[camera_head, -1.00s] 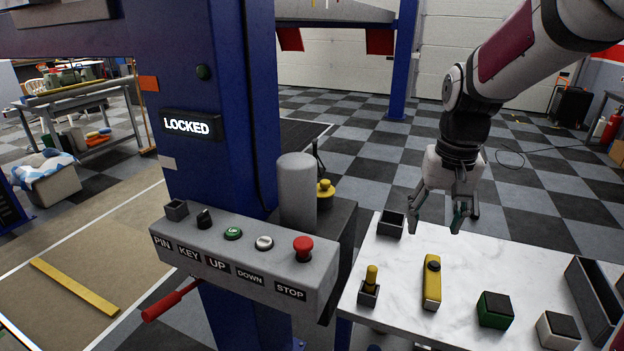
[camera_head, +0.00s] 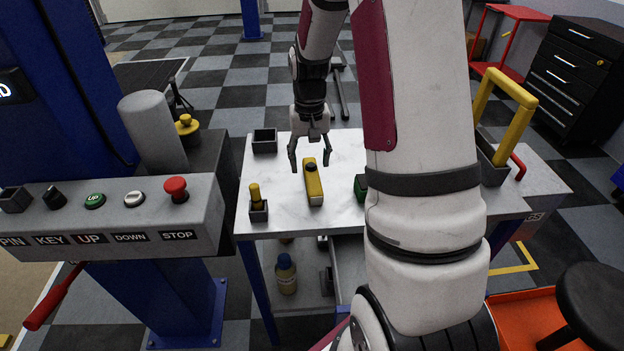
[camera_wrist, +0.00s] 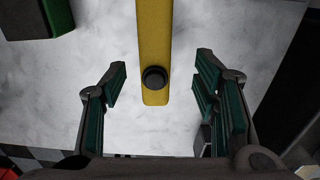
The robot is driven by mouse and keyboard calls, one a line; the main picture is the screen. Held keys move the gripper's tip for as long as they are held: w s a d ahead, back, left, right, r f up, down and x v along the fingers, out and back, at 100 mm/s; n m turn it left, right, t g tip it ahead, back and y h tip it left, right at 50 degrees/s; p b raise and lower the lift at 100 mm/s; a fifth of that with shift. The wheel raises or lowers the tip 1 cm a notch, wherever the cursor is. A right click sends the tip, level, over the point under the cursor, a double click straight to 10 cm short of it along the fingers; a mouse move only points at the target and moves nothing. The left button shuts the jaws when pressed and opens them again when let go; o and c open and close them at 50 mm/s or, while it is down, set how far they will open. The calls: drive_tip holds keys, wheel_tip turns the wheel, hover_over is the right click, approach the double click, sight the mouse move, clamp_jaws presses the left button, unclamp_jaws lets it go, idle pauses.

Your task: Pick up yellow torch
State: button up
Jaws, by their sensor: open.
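The yellow torch (camera_head: 314,187) lies on the white marble-topped table (camera_head: 285,214), its black round button near its far end. In the wrist view the torch (camera_wrist: 155,45) runs from the top edge down to between the fingers, with its black button (camera_wrist: 155,78) near the lower end. My gripper (camera_head: 310,163) is open and empty, above the torch's far end. In the wrist view the green-padded fingers (camera_wrist: 158,90) stand on either side of the torch, apart from it.
A small grey holder with a yellow peg (camera_head: 257,203) stands left of the torch. An empty dark box (camera_head: 264,141) is behind it. A green block (camera_head: 361,187) is to the right, partly hidden by my arm. The control box (camera_head: 110,215) borders the table's left.

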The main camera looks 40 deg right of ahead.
sight(312, 174)
drive_tip(key=shift+s+d+f, duration=0.1)
drive_tip(key=shift+d+f, duration=0.05)
drive_tip(key=shift+f, duration=1.2)
drive_tip(key=shift+s+d+f, duration=0.1)
drive_tip(key=shift+f, duration=1.25)
drive_tip(key=shift+c, duration=0.2)
clamp_jaws()
